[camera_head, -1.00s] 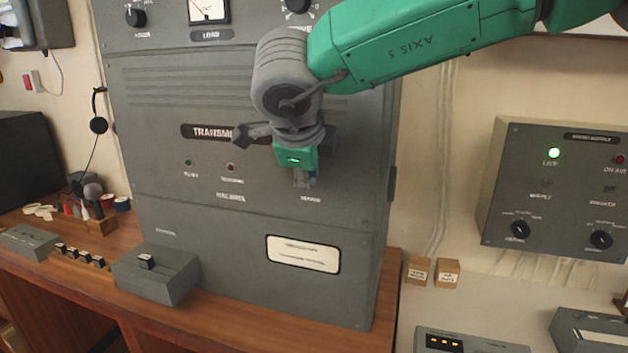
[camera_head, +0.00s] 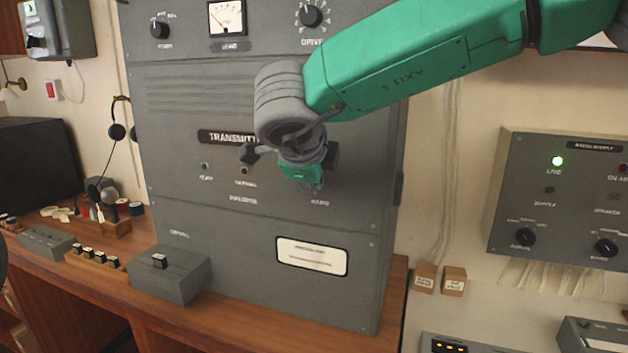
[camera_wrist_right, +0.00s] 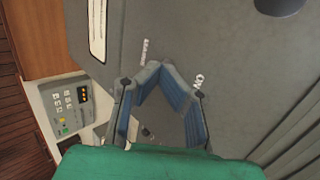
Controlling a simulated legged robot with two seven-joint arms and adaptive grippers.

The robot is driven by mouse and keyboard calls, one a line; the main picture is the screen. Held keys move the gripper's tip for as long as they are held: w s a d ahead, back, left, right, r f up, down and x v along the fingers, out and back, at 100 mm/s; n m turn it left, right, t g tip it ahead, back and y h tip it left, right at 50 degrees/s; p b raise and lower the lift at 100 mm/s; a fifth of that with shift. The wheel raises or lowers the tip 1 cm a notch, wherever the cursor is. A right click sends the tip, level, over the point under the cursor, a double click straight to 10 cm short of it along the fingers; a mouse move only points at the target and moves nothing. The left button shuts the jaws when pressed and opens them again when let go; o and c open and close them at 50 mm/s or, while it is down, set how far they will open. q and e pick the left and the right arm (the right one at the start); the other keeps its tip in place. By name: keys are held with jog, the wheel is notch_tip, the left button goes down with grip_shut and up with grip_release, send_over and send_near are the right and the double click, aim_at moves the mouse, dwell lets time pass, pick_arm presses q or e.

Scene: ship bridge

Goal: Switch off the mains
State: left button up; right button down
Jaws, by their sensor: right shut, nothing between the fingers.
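The grey transmitter cabinet (camera_head: 160,140) stands on the wooden desk. Its "MAINS" label (camera_head: 320,203) shows just below my right gripper (camera_head: 316,188), which is at the cabinet front. In the right wrist view my right gripper (camera_wrist_right: 162,68) has its blue-padded fingers meeting at the tips, with nothing seen held. The "MAINS" lettering (camera_wrist_right: 146,52) is left of the fingertips and an "ON" mark (camera_wrist_right: 198,82) is to their right. The mains switch itself is hidden behind the gripper; I cannot tell its position or whether the fingers touch it. My left gripper is not in view.
A supply panel (camera_head: 515,200) on the right wall has a lit green "LIVE" lamp (camera_head: 557,161). A dark monitor (camera_head: 40,165) and headphones (camera_head: 117,131) are at left.

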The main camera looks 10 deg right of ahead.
jog(key=shift+r, duration=0.1)
dwell(0.8)
jog(key=shift+r+p, duration=0.65)
jog(key=shift+p, duration=0.25)
jog(key=shift+w+r, duration=0.1)
